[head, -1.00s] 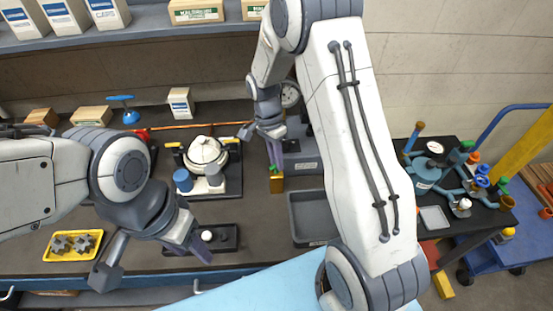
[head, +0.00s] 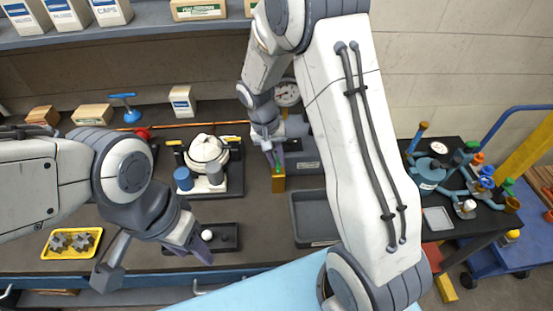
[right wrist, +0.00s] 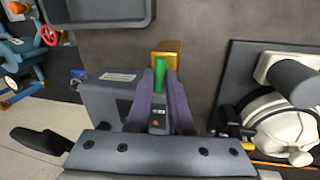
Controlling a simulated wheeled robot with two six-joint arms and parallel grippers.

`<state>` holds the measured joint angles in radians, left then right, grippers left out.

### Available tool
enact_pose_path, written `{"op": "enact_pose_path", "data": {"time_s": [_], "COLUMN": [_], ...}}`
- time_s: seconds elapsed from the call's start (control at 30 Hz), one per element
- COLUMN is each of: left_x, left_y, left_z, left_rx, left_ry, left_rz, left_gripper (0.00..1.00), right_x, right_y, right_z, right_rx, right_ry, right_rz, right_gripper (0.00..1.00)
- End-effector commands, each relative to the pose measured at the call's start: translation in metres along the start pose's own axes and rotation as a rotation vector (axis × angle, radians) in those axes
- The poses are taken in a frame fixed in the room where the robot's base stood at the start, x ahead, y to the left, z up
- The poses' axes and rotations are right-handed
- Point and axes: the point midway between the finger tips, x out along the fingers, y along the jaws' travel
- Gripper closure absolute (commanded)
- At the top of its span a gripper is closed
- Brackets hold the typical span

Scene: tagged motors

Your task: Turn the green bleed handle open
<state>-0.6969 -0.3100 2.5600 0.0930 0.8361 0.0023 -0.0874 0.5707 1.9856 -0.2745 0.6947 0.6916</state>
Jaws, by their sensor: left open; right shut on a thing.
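The green bleed handle (right wrist: 160,68) sits by a brass block (right wrist: 169,47) at the end of a grey test unit (right wrist: 100,95). My right gripper (right wrist: 160,76) is shut on the handle, its purple fingers on both sides of it. In the head view, the right gripper (head: 274,158) is above the brass block (head: 278,184), with a little of the green handle (head: 278,168) showing below the fingertips. The fingers hide part of the handle, so its exact angle is hard to tell. My left gripper (head: 152,258) is open and empty over the bench's front edge.
A dial gauge (head: 287,93) stands at the back of the unit. An empty grey tray (head: 314,218) lies to the right. A white motor on a dark base (head: 207,160) stands to the left. A yellow tray (head: 72,243) holds gears.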

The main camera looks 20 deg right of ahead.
Motion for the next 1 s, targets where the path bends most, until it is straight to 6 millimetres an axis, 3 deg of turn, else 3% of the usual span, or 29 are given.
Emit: {"op": "enact_pose_path", "data": {"time_s": [0.3,0.8,0.83,0.9,1.0], "left_x": [0.002,0.002,0.002,0.0021,0.0021], "left_y": [-0.0001,-0.0001,-0.0001,-0.0002,-0.0002], "left_z": [0.0001,0.0001,0.0001,0.0001,0.0001], "left_rx": [0.0,0.0,0.0,0.0,0.0], "left_ry": [0.0,0.0,0.0,0.0,0.0], "left_rz": [0.0,0.0,0.0,0.0,0.0], "left_gripper": [0.5,0.5,0.5,0.5,0.5], "right_x": [-0.0007,-0.0011,-0.0011,-0.001,-0.0008], "right_y": [0.0006,0.0006,0.0006,0.0005,0.0001], "right_z": [0.0001,-0.0002,-0.0002,-0.0002,0.0], "right_rx": [-0.103,-0.119,-0.119,-0.118,-0.118], "right_ry": [0.021,0.025,0.025,0.025,0.025], "right_rz": [0.002,0.002,0.002,0.001,0.001], "right_gripper": [1.0,1.0,0.73,0.52,0.52]}}
